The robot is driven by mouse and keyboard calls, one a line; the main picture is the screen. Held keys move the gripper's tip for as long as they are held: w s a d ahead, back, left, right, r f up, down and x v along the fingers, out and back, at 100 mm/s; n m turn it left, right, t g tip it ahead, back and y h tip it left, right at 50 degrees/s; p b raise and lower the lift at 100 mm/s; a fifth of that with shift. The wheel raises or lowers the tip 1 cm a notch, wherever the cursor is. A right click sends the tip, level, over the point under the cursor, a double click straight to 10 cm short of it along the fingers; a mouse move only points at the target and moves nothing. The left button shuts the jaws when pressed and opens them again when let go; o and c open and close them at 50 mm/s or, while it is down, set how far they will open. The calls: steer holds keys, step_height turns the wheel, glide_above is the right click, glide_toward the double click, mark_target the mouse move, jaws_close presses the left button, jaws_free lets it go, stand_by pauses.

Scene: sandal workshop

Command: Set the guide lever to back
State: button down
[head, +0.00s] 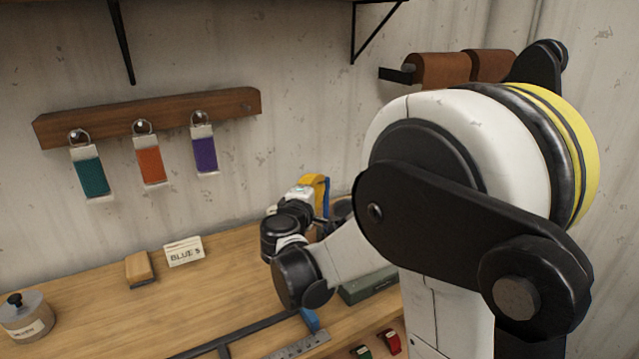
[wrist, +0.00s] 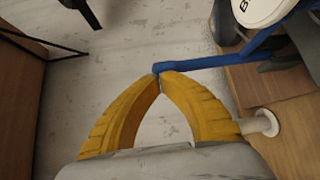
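In the wrist view, a slim blue bar (wrist: 205,62), which looks like the guide lever, runs in from the right. Its bent end lies at my gripper (wrist: 160,78). The two yellow fingers arch together, and their tips close on that end with almost no gap between them. Whether the contact is firm is hard to see. In the head view, my gripper (head: 315,183) shows as a small yellow patch beyond my wrist, with a blue strip beside it. My arm hides most of the machine there. The lever's setting cannot be read.
A white disc with a letter (wrist: 262,8) and a pale knob (wrist: 262,122) are close on the right in the wrist view. The bench (head: 90,285) holds a "BLUE 5" card (head: 184,251), a wooden block (head: 140,268) and a lidded pot (head: 27,318). Key tags hang behind.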

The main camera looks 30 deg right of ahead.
steer(key=shift+w, duration=0.15)
steer(key=w+f+n+g+y+p, duration=0.2)
steer(key=w+n+g+p, duration=0.1)
steer(key=w, duration=0.5)
steer(key=shift+w+a+f+n+g+p, duration=0.2)
steer(key=shift+n+g+p, duration=0.1)
steer(key=shift+g+p, duration=0.4)
steer(key=shift+s, duration=0.15)
steer(key=shift+s+d, duration=0.1)
steer(key=shift+s, duration=0.6)
steer(key=p+v, duration=0.4)
steer(key=v, duration=1)
steer(key=shift+f, duration=0.3)
